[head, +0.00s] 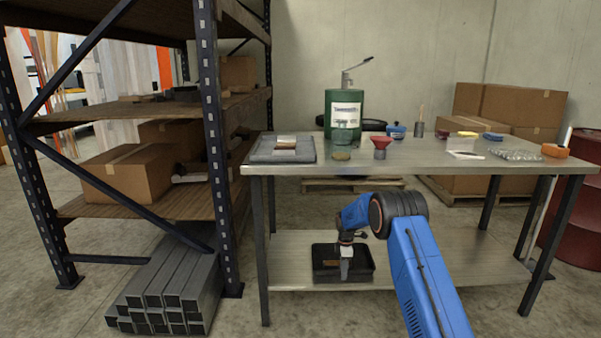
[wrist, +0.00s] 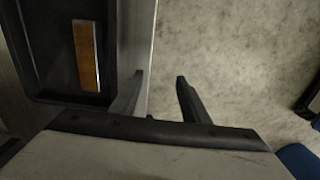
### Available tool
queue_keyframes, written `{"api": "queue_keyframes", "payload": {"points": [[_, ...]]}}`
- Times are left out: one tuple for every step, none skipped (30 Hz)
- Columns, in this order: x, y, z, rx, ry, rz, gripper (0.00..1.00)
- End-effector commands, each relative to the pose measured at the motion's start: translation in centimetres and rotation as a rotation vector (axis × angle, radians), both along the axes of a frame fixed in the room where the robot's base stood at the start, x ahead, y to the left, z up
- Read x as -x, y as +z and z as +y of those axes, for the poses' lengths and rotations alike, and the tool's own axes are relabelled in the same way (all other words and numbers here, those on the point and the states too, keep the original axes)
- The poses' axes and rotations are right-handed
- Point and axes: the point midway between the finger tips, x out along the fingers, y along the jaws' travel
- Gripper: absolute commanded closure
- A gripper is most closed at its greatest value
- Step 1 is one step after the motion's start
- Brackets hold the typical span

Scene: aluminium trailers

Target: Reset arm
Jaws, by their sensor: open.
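My blue arm reaches toward the table's lower shelf in the head view. My gripper (head: 345,270) hangs in front of a black tray (head: 327,276) on that shelf and hides part of it. In the wrist view my gripper (wrist: 160,90) is open, with its two fingers apart and nothing between them. The black tray (wrist: 52,95) lies to the left of the fingers there. An orange-brown bar with a pale edge (wrist: 87,58) lies in the tray.
A shelving rack (head: 209,120) with boxes stands left, with stacked metal tubes (head: 165,290) on the floor. A red drum (head: 580,210) stands right.

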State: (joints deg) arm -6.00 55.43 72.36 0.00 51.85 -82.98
Motion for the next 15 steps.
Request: {"api": "queue_keyframes", "payload": {"points": [[0.2,0.6,-0.1,0.0,-0.007,-0.002,0.58],[0.3,0.9,-0.1,0.0,-0.012,-0.003,0.58],[0.4,1.3,-0.2,-0.001,-0.018,-0.004,0.58],[0.5,1.6,-0.2,-0.001,-0.022,-0.005,0.58],[0.6,2.0,-0.2,-0.001,-0.028,-0.007,0.58],[0.7,2.5,-0.3,-0.001,-0.035,-0.01,0.58],[0.8,2.9,-0.3,-0.002,-0.041,-0.011,0.58],[1.0,3.4,-0.4,-0.002,-0.049,-0.013,0.58],[1.2,4.0,-0.5,-0.002,-0.057,-0.015,0.58],[1.3,4.5,-0.5,-0.003,-0.064,-0.017,0.58],[1.5,5.1,-0.6,-0.003,-0.073,-0.02,0.58],[1.7,5.8,-0.7,-0.004,-0.084,-0.023,0.58],[1.9,6.4,-0.8,-0.004,-0.092,-0.025,0.58],[2.2,7.0,-0.9,-0.005,-0.102,-0.028,0.58],[2.5,7.9,-1.0,-0.005,-0.116,-0.031,0.58]]}}
